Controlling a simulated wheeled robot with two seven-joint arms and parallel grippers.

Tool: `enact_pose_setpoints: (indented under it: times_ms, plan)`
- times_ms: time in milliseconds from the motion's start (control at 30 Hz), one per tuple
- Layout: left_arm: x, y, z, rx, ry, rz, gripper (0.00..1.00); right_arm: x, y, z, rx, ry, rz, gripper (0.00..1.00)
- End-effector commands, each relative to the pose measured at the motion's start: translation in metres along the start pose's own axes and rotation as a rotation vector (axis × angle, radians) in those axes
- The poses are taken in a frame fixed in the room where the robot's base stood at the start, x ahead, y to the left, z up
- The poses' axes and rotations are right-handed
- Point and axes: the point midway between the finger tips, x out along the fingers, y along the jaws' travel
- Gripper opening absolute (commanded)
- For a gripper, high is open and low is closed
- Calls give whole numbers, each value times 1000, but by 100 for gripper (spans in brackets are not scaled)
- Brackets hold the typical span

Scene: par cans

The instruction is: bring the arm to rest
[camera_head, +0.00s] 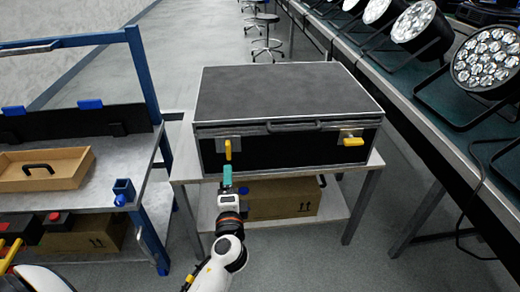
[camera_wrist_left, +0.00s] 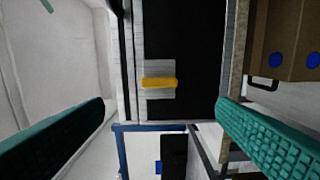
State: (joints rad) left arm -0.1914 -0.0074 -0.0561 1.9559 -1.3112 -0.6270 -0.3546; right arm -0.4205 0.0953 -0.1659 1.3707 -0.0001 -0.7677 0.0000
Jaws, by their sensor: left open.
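My left gripper (camera_head: 228,183) has green fingers and is in front of the black case (camera_head: 285,95), just below its left yellow latch (camera_head: 228,150). In the left wrist view the gripper (camera_wrist_left: 161,108) is open with nothing between its finger pads. The yellow latch (camera_wrist_left: 160,82) shows ahead, on a grey plate on the case's dark front, apart from both fingers. The left latch points down in the head view. The right yellow latch (camera_head: 350,142) lies sideways. The case lid is down. My right gripper is out of view.
The case stands on a grey table (camera_head: 185,168) with a cardboard box (camera_head: 285,200) on its lower shelf. A blue-framed bench (camera_head: 145,85) with a wooden tray (camera_head: 70,170) stands at left. A long bench with stage lights (camera_head: 485,62) runs along the right. Floor between is clear.

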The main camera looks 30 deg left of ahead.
Motion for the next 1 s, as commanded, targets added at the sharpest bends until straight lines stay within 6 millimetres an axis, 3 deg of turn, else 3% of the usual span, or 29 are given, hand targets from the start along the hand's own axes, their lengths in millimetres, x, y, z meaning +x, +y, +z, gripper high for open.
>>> enact_pose_setpoints:
  times_ms: [167,233,367,433,600,700,800,1000]
  plan:
    - [0,-4,0,-5,-2,-10,80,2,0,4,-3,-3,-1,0]
    - [-2,-18,1,-26,-9,-47,80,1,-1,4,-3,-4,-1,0]
    - [-14,-80,5,-127,-26,-220,80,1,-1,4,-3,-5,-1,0]
    - [-29,-129,5,-206,-23,-361,80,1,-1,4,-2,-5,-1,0]
    - [-90,-245,-3,-406,52,-725,80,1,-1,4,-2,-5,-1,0]
    - [-133,-299,-13,-509,132,-912,80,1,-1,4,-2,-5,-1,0]
    - [-174,-338,-23,-590,221,-1063,80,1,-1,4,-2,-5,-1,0]
    - [-249,-392,-44,-716,409,-1294,80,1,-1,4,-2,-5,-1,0]
